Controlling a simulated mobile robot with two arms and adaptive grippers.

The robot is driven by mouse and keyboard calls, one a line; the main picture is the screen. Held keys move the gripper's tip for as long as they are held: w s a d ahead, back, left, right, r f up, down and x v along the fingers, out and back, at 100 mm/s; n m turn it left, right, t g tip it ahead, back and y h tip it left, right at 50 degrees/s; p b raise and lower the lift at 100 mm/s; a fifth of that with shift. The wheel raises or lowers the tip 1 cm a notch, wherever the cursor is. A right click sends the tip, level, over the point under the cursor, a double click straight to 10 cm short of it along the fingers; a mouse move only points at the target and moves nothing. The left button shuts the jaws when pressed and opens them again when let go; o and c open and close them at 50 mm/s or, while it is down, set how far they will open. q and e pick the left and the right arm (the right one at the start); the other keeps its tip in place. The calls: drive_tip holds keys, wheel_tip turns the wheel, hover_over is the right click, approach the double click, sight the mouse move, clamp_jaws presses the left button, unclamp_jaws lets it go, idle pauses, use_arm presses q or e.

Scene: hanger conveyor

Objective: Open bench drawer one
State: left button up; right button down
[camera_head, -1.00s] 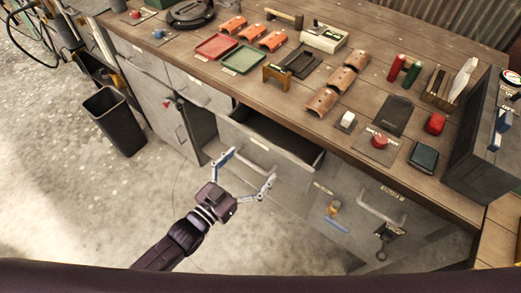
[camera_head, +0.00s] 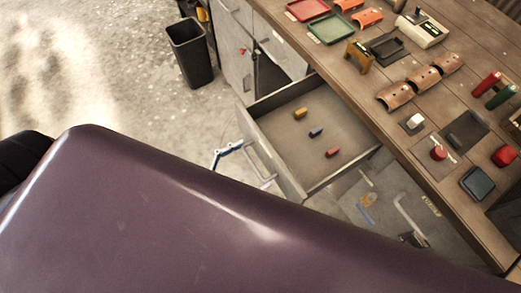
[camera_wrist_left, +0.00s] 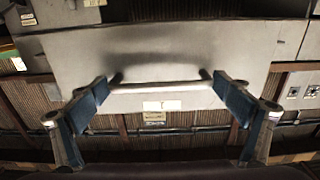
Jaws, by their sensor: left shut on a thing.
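The bench drawer (camera_head: 268,128) is pulled well out from under the wooden worktop in the head view. Its inside shows a yellow, a blue and a red small piece. Its bar handle (camera_head: 259,162) is on the front panel, and it also shows in the left wrist view (camera_wrist_left: 160,87), with pale labels near it. My left gripper (camera_head: 243,165) is shut on the handle, one blue finger near each end of the bar in the left wrist view (camera_wrist_left: 160,90). My own purple body hides most of the left arm. My right gripper is not in view.
The worktop (camera_head: 358,92) holds trays, orange curved parts and other small items. A black bin (camera_head: 190,52) stands on the floor at the upper left. Another handle (camera_head: 410,220) is on the front to the right.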

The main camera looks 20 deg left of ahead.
use_arm(q)
drive_tip(key=shift+s, duration=0.1)
drive_tip(key=o, duration=1.4)
drive_tip(key=v, duration=1.2)
